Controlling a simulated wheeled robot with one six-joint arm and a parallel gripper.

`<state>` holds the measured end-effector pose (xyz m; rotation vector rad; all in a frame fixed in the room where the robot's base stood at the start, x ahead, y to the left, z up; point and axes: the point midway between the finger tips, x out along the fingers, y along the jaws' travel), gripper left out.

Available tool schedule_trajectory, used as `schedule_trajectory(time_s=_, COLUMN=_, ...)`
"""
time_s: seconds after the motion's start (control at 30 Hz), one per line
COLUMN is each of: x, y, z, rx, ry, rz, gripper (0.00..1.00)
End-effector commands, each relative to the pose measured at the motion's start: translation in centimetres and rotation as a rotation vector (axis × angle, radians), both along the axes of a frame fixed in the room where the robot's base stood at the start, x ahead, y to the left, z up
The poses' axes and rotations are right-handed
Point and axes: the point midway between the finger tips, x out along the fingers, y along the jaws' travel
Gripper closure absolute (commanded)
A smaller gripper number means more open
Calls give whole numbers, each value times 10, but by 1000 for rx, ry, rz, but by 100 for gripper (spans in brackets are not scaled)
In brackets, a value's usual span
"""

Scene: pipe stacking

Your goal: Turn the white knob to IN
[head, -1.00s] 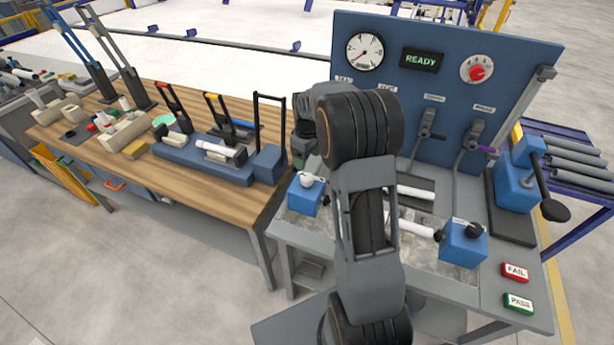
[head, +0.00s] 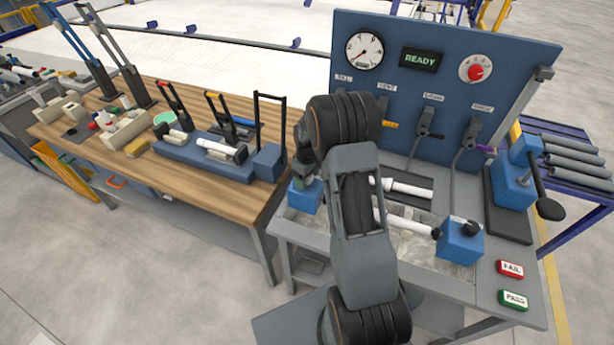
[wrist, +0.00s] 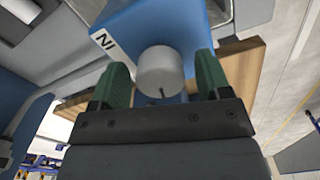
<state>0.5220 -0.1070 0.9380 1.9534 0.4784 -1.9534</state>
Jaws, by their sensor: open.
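The white knob (wrist: 159,72) sits on the face of a blue block (wrist: 150,22) in the wrist view. A white label (wrist: 104,42) reading IN, turned over in the picture, is on the block at the knob's upper left. A small dark mark on the knob's rim faces my gripper's palm. My gripper (wrist: 161,64) is open, with one green finger on each side of the knob. There seems to be a gap on both sides. In the head view the blue block (head: 304,197) is at the bench's left, and my gripper covers the knob.
A second blue block (head: 460,242) with a dark knob stands at the right, with a white pipe (head: 405,224) running to it. Another white pipe (head: 408,188) lies behind. The panel (head: 440,95) has a gauge, a READY display and levers. FAIL (head: 510,268) and PASS (head: 514,299) buttons are at front right.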

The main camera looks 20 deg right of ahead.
Motion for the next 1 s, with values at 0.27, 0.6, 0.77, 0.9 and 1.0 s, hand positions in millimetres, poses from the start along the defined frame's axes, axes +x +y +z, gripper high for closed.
schedule_trajectory(time_s=0.27, x=0, y=0, z=0, rx=0, ry=0, rz=0, gripper=51)
schedule_trajectory(time_s=0.6, x=0, y=0, z=1, rx=0, ry=0, rz=0, gripper=78)
schedule_trajectory(time_s=0.77, x=0, y=0, z=0, rx=0, ry=-1, rz=-20, gripper=78)
schedule_trajectory(time_s=0.9, x=0, y=0, z=-1, rx=0, ry=-1, rz=-76, gripper=78)
schedule_trajectory(time_s=1.0, x=0, y=0, z=-1, rx=0, ry=-1, rz=-142, gripper=78)
